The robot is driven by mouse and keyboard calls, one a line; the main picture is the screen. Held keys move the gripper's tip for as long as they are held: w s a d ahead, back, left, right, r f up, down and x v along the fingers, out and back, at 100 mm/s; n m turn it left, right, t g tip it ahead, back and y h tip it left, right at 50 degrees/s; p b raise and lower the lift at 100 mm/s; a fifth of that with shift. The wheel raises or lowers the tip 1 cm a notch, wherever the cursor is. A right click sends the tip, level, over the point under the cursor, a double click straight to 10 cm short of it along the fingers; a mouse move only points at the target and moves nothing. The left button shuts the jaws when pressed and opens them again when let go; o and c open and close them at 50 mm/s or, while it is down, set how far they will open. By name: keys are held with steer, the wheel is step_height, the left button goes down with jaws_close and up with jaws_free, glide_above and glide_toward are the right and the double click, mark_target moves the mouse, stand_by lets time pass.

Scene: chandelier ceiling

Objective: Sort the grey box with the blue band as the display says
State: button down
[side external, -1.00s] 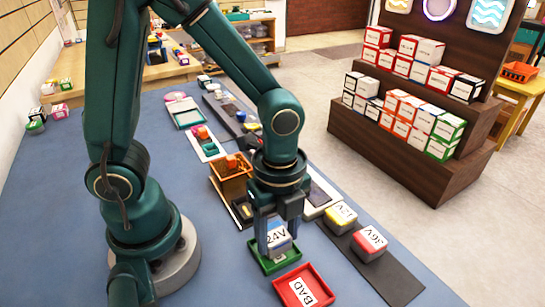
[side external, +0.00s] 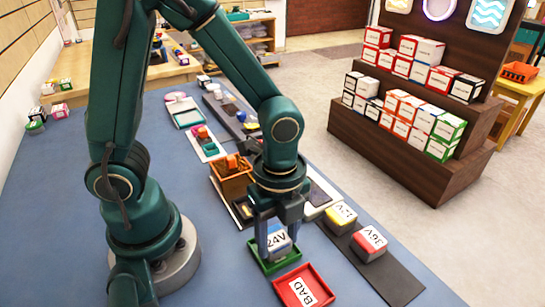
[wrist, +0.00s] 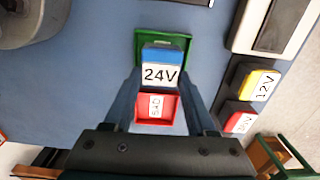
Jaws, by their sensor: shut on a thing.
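The grey box with the blue band (side external: 278,241) carries a white 24V label. It also shows in the wrist view (wrist: 162,54), with its blue band toward the green tray. My gripper (side external: 277,236) is shut on it, one finger on each side. The box is upright at the green tray (side external: 262,268); whether it touches the tray floor cannot be told. The red tray (side external: 285,293) beside it is empty and labelled BAD. A white-framed device with a dark screen (wrist: 281,22) lies partly in the wrist view; I cannot read anything on it.
A yellow-banded 12V box (side external: 341,217) and a red-banded 36V box (side external: 369,243) stand on a dark strip (side external: 398,283) to the right. A brown bin (side external: 232,183) stands close behind my gripper. Blue table surface is clear left of the trays.

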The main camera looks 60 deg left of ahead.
jaws_free()
stand_by(0.4)
steer(key=shift+r, duration=3.75)
